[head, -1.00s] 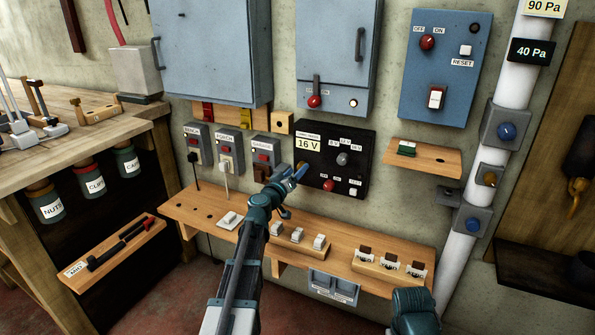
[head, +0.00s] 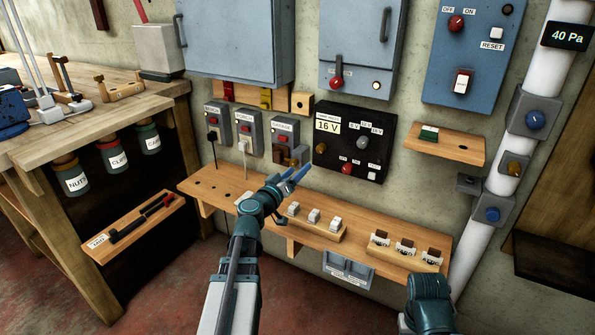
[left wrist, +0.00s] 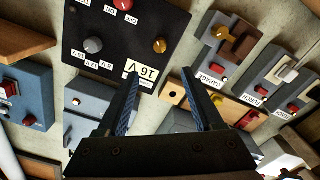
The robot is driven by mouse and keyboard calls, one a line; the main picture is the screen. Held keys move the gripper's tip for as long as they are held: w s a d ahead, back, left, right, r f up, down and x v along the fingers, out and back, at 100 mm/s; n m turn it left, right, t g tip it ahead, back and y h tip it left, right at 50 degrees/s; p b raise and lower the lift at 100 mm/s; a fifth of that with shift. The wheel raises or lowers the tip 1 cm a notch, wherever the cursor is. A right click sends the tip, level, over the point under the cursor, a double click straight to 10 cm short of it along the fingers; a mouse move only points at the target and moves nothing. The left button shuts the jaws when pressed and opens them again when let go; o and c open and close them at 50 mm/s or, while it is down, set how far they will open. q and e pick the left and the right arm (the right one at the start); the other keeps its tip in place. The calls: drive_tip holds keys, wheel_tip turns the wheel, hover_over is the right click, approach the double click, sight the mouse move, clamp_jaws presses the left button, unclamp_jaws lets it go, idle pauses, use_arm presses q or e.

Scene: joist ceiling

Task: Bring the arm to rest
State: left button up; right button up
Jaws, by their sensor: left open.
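My left gripper (head: 292,180) is in the middle of the head view, over the wooden wall shelf and below the black 16 V panel (head: 349,142). Its two blue fingers are apart with nothing between them. The left wrist view also shows the open fingers (left wrist: 168,100), with the black panel and small grey switch boxes beyond them. Part of my right arm (head: 430,302) shows at the lower right of the head view; its fingertips are not in view.
The wooden shelf (head: 215,192) carries several small white switches and labelled pieces. Grey socket boxes (head: 250,130), blue cabinets (head: 235,40) and a white pipe (head: 535,85) line the wall. A workbench (head: 60,125) stands at the left. The red floor (head: 175,290) is open below.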

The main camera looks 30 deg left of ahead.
use_arm(q)
drive_tip(key=s+d+f+m+g+h, duration=0.2)
drive_tip(key=d+f+m+g, duration=0.15)
drive_tip(key=d, duration=0.55)
drive_tip(key=s+d+f+m+g+h, duration=0.25)
drive_tip(key=d+f, duration=0.25)
drive_tip(key=d, duration=0.4)
drive_tip(key=s+d+f+m+g+h, duration=0.2)
drive_tip(key=d+f+g, duration=0.2)
drive_tip(key=d, duration=0.5)
drive_tip(key=s+d+f+m+g+y, duration=0.1)
drive_tip(key=s+d+f+g+y, duration=0.1)
drive_tip(key=s+d+f+g, duration=0.35)
drive_tip(key=s+a+f+g+y, duration=0.1)
drive_tip(key=s+f+y, duration=0.15)
drive_tip(key=s, duration=0.45)
drive_tip(key=s+a+f+g+y, duration=0.1)
drive_tip(key=s+g+y, duration=0.1)
drive_tip(key=s+y, duration=0.3)
wheel_tip(320, 180, up, 31)
drive_tip(key=s+p, duration=0.1)
drive_tip(key=p, duration=3)
drive_tip(key=shift+s+h, duration=0.15)
drive_tip(key=shift+h, duration=0.25)
